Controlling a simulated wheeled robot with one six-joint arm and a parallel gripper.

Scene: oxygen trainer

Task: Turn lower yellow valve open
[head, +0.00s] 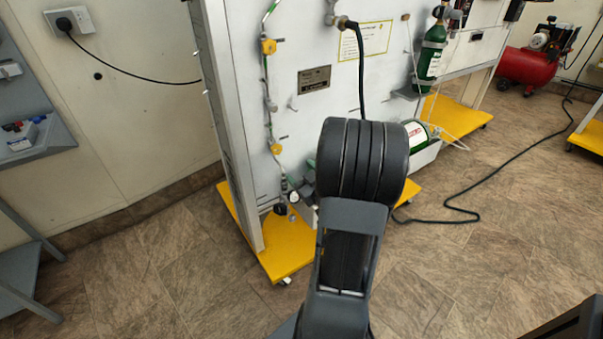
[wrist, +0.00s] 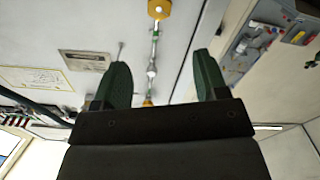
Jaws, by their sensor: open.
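The lower yellow valve (head: 277,149) is a round yellow knob on a thin vertical pipe on the white panel, left of my arm in the head view. The upper yellow valve (head: 268,46) sits above it on the same pipe. The wrist view appears upside down: the lower valve (wrist: 158,8) is at the top edge, and the upper valve (wrist: 148,102) shows partly between the fingers, low down. My gripper (wrist: 160,62) is open and empty, its green fingers either side of the pipe in the picture, apart from the lower valve.
The panel (head: 310,120) stands on a yellow wheeled base (head: 285,258). A black hose (head: 361,75) hangs down the panel. A green cylinder (head: 430,58) is at the right. A black cable (head: 470,205) lies on the floor.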

